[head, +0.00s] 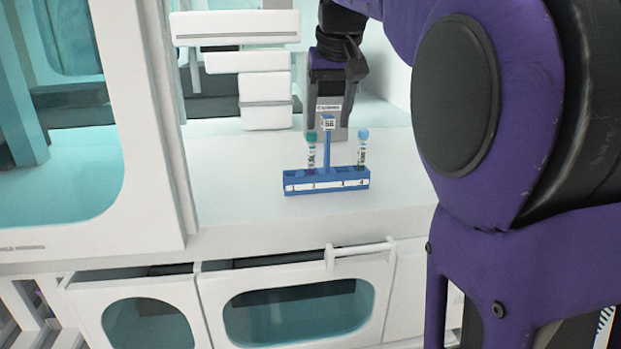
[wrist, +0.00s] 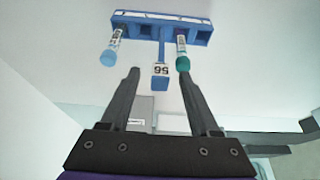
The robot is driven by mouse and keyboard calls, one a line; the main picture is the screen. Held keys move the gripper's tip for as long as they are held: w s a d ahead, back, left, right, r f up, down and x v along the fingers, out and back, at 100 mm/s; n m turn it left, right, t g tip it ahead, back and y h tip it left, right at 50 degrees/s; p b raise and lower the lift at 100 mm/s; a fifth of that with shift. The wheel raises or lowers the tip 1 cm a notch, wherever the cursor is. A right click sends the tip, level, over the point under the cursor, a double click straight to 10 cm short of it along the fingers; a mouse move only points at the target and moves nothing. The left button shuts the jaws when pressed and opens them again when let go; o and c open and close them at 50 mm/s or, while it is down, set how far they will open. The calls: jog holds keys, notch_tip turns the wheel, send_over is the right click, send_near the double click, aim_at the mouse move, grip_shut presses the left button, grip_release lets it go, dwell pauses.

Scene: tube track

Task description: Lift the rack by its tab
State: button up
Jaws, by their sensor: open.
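A blue rack (head: 326,181) stands upright on the white counter in the head view. It also shows at the top of the wrist view (wrist: 163,27). Its tab (head: 328,123), a blue upright post with a white label, rises from its middle; the label shows in the wrist view (wrist: 160,70). A teal-capped tube (head: 311,150) stands in the left part and a light-blue-capped tube (head: 362,148) in the right part. My gripper (head: 328,130) is open above and close behind the tab in the head view. In the wrist view its two fingers (wrist: 160,80) lie apart on either side of the tab, not visibly touching it.
The counter (head: 240,175) is clear around the rack. White stacked blocks (head: 265,85) stand behind it to the left. A cabinet with a teal window (head: 60,180) is on the left. Drawers with a white handle (head: 360,251) are below the counter's front edge.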

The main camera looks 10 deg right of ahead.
grip_shut()
dwell(0.4)
